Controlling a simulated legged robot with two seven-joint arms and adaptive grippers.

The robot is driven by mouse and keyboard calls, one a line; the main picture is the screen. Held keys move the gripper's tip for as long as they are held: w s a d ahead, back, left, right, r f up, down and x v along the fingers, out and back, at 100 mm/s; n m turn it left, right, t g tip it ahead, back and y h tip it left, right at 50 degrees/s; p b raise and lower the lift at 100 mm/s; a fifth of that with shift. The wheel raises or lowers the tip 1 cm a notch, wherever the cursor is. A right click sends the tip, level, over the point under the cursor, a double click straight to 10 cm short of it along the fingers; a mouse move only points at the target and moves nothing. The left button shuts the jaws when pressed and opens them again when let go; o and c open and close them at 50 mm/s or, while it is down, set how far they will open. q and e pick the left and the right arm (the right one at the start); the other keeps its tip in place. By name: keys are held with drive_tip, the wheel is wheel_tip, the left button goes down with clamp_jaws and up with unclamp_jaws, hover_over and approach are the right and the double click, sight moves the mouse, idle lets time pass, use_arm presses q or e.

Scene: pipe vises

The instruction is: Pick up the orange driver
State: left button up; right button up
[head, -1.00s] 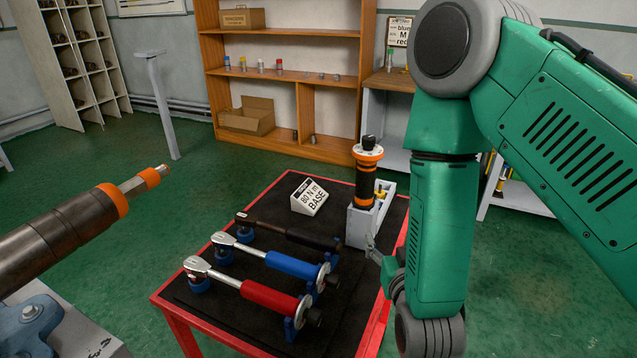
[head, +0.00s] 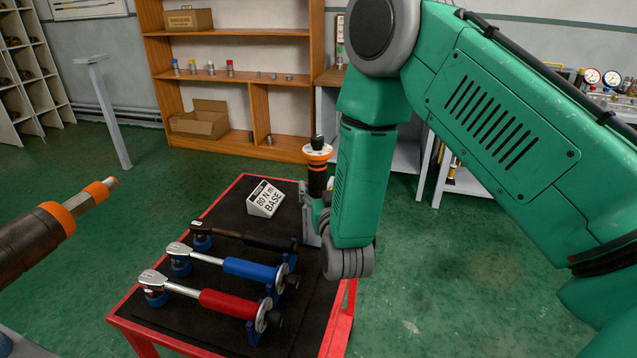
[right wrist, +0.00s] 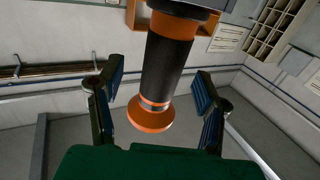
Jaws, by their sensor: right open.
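The orange driver (head: 317,178) has a black grip with orange bands and stands upright in a grey holder (head: 309,232) at the cart's far right. My right gripper (head: 322,205) is at the driver, partly hidden behind my own green forearm. In the right wrist view my right gripper (right wrist: 157,78) has its two blue-padded fingers spread, one on each side of the driver (right wrist: 165,68). Gaps show between the fingers and the grip. My left gripper is not in view.
A red-edged cart (head: 150,328) with a black top carries red (head: 228,303), blue (head: 249,270) and black (head: 245,237) torque wrenches and an "80 N m BASE" sign (head: 265,198). A pipe with an orange band (head: 35,240) juts in at left. A wooden shelf (head: 230,33) stands behind.

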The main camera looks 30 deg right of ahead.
sight(318, 138)
drive_tip(key=shift+a+x, duration=0.15)
drive_tip(key=shift+x, duration=0.6)
drive_tip(key=shift+a+x, duration=0.15)
drive_tip(key=shift+x, duration=0.65)
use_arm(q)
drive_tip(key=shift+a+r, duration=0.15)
use_arm(e)
drive_tip(key=shift+w+d+r, duration=0.1)
drive_tip(key=shift+d, duration=0.15)
clamp_jaws()
drive_tip(key=shift+r, duration=0.1)
use_arm(q)
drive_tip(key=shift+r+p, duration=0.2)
drive_tip(key=shift+p, duration=0.15)
use_arm(e)
drive_tip(key=shift+r, duration=4.95)
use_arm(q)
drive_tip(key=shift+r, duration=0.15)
use_arm(e)
drive_tip(key=shift+r, duration=0.1)
use_arm(q)
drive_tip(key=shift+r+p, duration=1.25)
drive_tip(key=shift+p, duration=0.1)
use_arm(e)
drive_tip(key=shift+r, duration=1.7)
